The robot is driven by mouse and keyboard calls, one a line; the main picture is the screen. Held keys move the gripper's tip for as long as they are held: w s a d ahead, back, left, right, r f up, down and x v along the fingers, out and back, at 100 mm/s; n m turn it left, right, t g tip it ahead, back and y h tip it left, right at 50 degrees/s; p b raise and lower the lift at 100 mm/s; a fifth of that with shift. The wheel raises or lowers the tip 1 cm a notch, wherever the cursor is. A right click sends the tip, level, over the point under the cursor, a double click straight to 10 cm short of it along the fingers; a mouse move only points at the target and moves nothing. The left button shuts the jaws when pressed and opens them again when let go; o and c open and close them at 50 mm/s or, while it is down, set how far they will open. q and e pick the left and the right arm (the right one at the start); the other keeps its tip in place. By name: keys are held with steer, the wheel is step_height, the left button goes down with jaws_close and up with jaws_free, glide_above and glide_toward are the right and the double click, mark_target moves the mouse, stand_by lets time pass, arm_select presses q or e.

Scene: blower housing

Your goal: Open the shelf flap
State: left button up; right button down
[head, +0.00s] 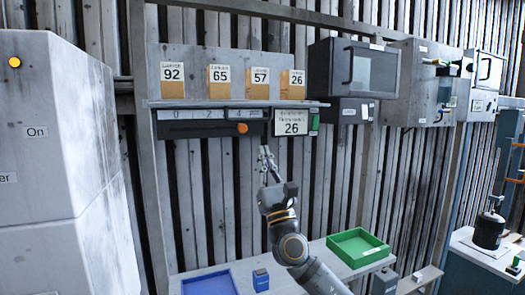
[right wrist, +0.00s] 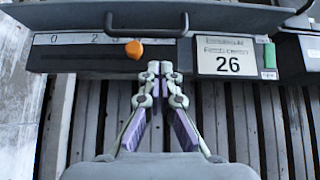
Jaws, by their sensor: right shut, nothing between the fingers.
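A shelf (head: 322,103) on the slatted wall bears several labelled tan boxes (head: 219,82). In the right wrist view, a grey panel (right wrist: 230,17) along the shelf's front carries a dark bar handle (right wrist: 147,34). I cannot tell for certain whether this panel is the flap. Below it is a scale strip with an orange knob (right wrist: 134,50), also in the head view (head: 242,128). My right gripper (head: 265,152) is shut and empty, below the strip. Its fingertips (right wrist: 160,68) appear just below and right of the knob, apart from the handle. My left gripper is not in view.
A display reading 26 (head: 291,123) hangs right of the knob. A dark windowed cabinet (head: 350,68) is further right. A large grey cabinet (head: 45,150) stands at left. Below, a table holds a green tray (head: 345,235) and a blue tray (head: 207,284).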

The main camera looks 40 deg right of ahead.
steer(key=p+x, duration=0.3)
steer(key=x, duration=0.4)
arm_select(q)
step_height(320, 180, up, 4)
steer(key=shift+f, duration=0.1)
arm_select(e)
steer(key=shift+f, duration=0.1)
